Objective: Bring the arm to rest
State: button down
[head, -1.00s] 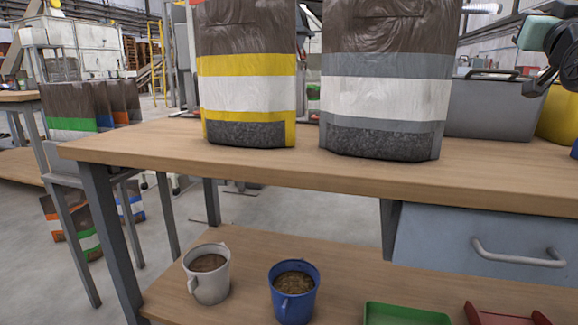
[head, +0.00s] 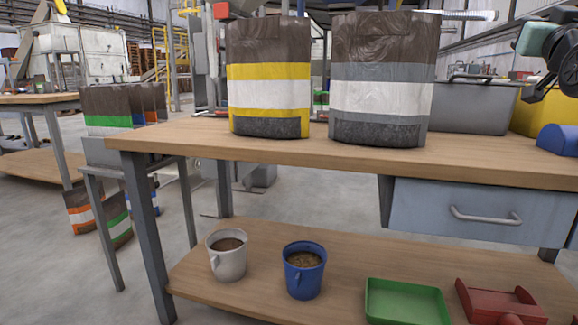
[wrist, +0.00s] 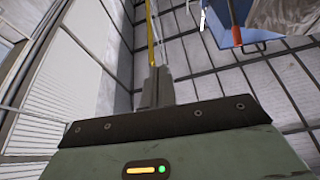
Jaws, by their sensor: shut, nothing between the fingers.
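My gripper (wrist: 157,88) shows in the wrist view with its grey fingers together and nothing between them. It points toward ribbed wall or roof panels, clear of any object. In the head view, part of my arm (head: 552,45) enters at the top right corner, above the workbench (head: 330,157). My fingertips cannot be made out there.
A yellow-banded bag (head: 270,93) and a grey-banded bag (head: 382,97) stand on the bench, beside a grey toolbox (head: 472,108).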

jog(key=a+f+n+g+y, duration=0.45)
jog(key=a+f+y, duration=0.25)
jog(key=a+f, duration=0.75)
jog(key=s+a+f+n+g+y+p, duration=0.1)
jog(key=s+a+f+g, duration=0.2)
jog(key=a+f, duration=0.3)
jog(key=s+a+f+n+g+y, duration=0.1)
jog(key=s+a+f+g, duration=0.2)
jog(key=a+f+g, duration=0.15)
jog(key=s+a+f+n+g+p, duration=0.15)
jog(key=s+a+f+g, duration=0.4)
jog(key=s+f, duration=0.6)
jog(key=s+f+n+g+h, duration=0.1)
jog(key=s+f+n+g, duration=0.1)
jog(key=s, duration=0.6)
jog(key=s+f+n+g+h, duration=0.1)
jog(key=s+f+g, duration=0.15)
jog(key=s, duration=0.55)
notch_tip(320, 180, up, 39)
jog(key=p, duration=3.8)
jog(key=shift+w+d, duration=0.25)
jog(key=shift+w, duration=0.2)
jog(key=shift+f, duration=0.15)
